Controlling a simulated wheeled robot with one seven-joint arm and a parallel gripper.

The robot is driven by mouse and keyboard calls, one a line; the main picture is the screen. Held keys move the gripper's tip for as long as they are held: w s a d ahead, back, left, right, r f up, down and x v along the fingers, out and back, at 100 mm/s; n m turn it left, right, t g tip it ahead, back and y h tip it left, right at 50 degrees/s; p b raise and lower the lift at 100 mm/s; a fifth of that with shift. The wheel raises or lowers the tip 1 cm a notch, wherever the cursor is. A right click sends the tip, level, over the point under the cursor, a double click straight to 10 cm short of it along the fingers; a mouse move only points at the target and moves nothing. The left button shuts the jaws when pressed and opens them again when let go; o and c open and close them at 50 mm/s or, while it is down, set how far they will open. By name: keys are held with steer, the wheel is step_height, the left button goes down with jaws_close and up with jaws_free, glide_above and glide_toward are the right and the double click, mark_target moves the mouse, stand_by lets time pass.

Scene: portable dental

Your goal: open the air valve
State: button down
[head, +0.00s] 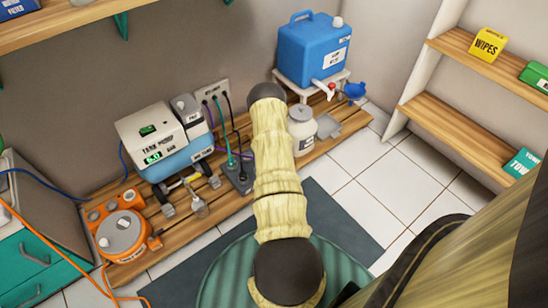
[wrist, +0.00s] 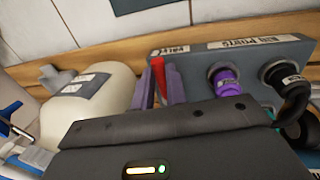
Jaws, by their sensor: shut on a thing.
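In the wrist view, a grey box (wrist: 192,62) with a label reading roughly "AIR POINTS" carries a small red lever (wrist: 158,66), under a small label that I cannot read surely. I take this lever for the air valve's handle. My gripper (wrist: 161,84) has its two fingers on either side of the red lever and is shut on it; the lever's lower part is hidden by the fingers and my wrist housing. In the head view, the dark box (head: 238,180) with hoses shows beside my arm. My gripper and the lever are hidden there.
Right of the lever are a purple connector (wrist: 224,80) and a black one (wrist: 280,72). A white jar (wrist: 100,108) stands close on the left. Tiled floor is clear at right.

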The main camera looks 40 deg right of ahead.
steer(key=shift+a, duration=0.15)
stand_by(0.4)
steer(key=c, duration=1.4)
jaws_free()
steer(key=shift+c, duration=0.2)
steer(key=a+r+p, duration=0.3)
steer(key=r+p, duration=0.4)
steer(key=r, duration=1)
steer(key=shift+w+a, duration=0.15)
steer(key=shift+w, duration=0.1)
steer(key=shift+r, duration=0.1)
